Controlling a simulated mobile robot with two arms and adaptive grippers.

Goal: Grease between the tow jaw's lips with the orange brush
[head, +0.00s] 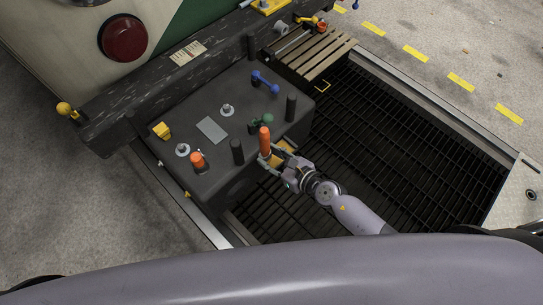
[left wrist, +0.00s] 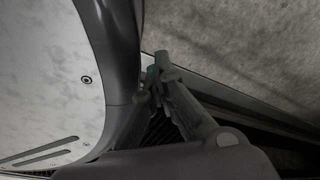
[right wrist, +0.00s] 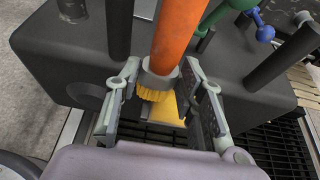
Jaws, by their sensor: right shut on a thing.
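The orange brush (head: 265,140) is held by my right gripper (head: 280,168) at the near right edge of a dark box (head: 215,95). In the right wrist view its orange handle (right wrist: 180,30) points up, with a grey collar and yellow bristles (right wrist: 155,93) low between the fingers of my right gripper (right wrist: 162,95). I cannot make out the tow jaw for sure; a yellow piece (head: 284,157) shows just behind the gripper, partly hidden. My left gripper (left wrist: 158,68) shows only in the left wrist view, its fingertips together with nothing visible between them.
Dark posts (head: 237,150), a second orange-topped item (head: 198,160), a yellow block (head: 162,130) and a blue handle (head: 265,82) stand on the box. A dark grating (head: 390,130) lies to the right. A wooden slatted piece (head: 315,55) is behind.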

